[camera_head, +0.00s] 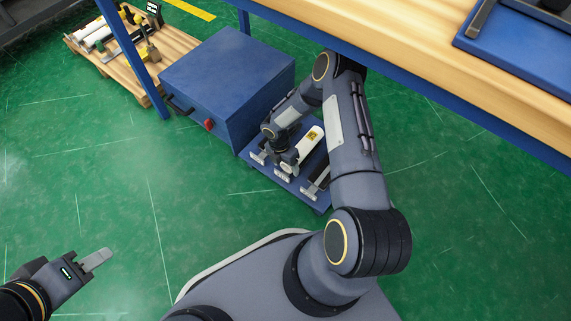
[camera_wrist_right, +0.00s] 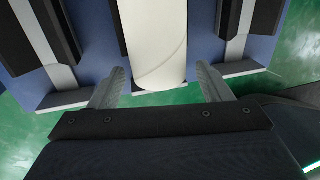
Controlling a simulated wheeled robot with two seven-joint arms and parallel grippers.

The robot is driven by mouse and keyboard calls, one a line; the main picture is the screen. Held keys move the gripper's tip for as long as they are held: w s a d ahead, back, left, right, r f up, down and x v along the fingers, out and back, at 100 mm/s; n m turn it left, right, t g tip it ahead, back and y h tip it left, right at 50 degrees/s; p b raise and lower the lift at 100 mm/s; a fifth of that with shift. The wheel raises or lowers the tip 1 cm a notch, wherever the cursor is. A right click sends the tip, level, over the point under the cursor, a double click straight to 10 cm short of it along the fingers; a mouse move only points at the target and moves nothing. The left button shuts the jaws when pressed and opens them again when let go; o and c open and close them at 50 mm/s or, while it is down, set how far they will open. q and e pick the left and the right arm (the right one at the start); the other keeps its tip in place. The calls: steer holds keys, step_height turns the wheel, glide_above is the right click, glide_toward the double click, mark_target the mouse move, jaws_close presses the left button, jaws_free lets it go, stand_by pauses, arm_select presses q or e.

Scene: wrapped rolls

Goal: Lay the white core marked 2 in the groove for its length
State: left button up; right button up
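The white core with a yellow label (camera_head: 313,134) is over the blue low platform (camera_head: 318,206), between dark grooves with pale end plates. The label's digit is too small to read surely. In the right wrist view the white core (camera_wrist_right: 157,40) runs away from the camera between the fingers. My right gripper (camera_head: 288,170) is at its near end. Its fingers (camera_wrist_right: 162,78) stand apart, one each side, with a small gap at the right. I cannot tell whether the core rests in a groove. My left gripper (camera_head: 98,260) is away over the floor, holding nothing visible; its finger gap is unclear.
A blue box (camera_head: 225,75) with a dark handle stands behind the platform. A wooden pallet (camera_head: 130,65) with rolls and tools is at the back left. A wooden-topped table (camera_head: 400,40) overhangs at the upper right. The green floor at the left is clear.

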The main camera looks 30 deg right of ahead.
steer(key=shift+r, duration=0.1)
steer(key=shift+r+p, duration=0.3)
steer(key=shift+p, duration=0.2)
step_height(320, 180, up, 12)
steer(key=w+p, duration=0.2)
steer(key=p, duration=0.2)
steer(key=shift+a+f+p, duration=0.15)
steer(key=shift+a+p, duration=0.25)
steer(key=shift+a, duration=0.05)
steer(key=shift+w, duration=0.1)
